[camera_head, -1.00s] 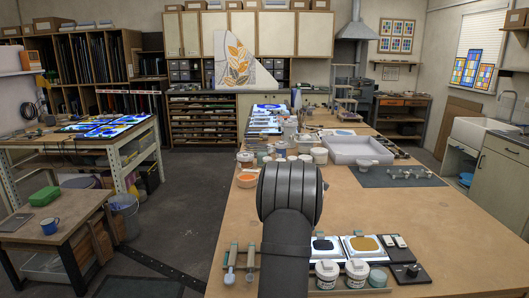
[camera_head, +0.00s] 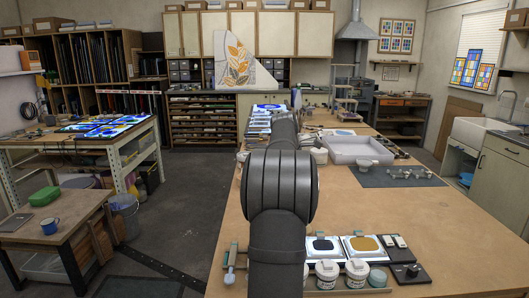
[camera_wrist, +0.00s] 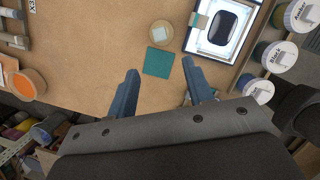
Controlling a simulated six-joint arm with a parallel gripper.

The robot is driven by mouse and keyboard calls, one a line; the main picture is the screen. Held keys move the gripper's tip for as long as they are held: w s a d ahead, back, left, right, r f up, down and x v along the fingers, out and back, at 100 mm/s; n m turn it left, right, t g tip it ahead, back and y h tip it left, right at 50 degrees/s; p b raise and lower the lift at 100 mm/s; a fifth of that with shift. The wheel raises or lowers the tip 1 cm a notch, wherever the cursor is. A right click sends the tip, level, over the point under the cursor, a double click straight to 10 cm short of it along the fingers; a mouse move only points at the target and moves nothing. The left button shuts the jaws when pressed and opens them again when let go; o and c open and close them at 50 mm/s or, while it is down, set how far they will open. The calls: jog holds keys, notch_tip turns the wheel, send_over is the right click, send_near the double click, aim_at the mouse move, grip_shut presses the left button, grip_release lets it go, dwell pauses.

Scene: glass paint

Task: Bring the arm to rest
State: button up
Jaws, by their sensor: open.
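My gripper (camera_wrist: 160,66) shows in the wrist view with its two blue-grey fingers spread apart and nothing held between them. It is over the wooden work table (camera_wrist: 90,50), and a flat teal square (camera_wrist: 158,63) lies beyond the fingertips. In the head view my dark arm stands in the middle of the table, and the gripper itself is hidden behind it.
A lit panel with a dark piece (camera_wrist: 222,28), a round wooden dish (camera_wrist: 160,33) and jars labelled Amber (camera_wrist: 300,15) and Black (camera_wrist: 277,57) are nearby. An orange bowl (camera_wrist: 27,83) is at left. In the head view, a white tray (camera_head: 358,151) stands at back right; the table's right front is bare.

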jog(key=x, duration=1.6)
jog(key=shift+s+f, duration=0.1)
jog(key=shift+f, duration=0.2)
notch_tip(320, 180, up, 6)
jog(key=shift+f, duration=0.15)
jog(key=shift+s+d+r, duration=0.2)
jog(key=shift+d+r, duration=0.25)
jog(key=shift+d, duration=0.05)
jog(key=s+d+m, duration=0.1)
jog(key=s+d, duration=0.2)
jog(key=d, duration=0.2)
jog(key=s+d+r+m+g, duration=0.1)
jog(key=s+d+m, duration=0.1)
jog(key=s+d, duration=0.2)
jog(key=s+d+m, duration=0.2)
jog(key=s+d, duration=0.1)
jog(key=d, duration=0.3)
jog(key=shift+s+d+r, duration=0.35)
jog(key=shift+s+r, duration=0.05)
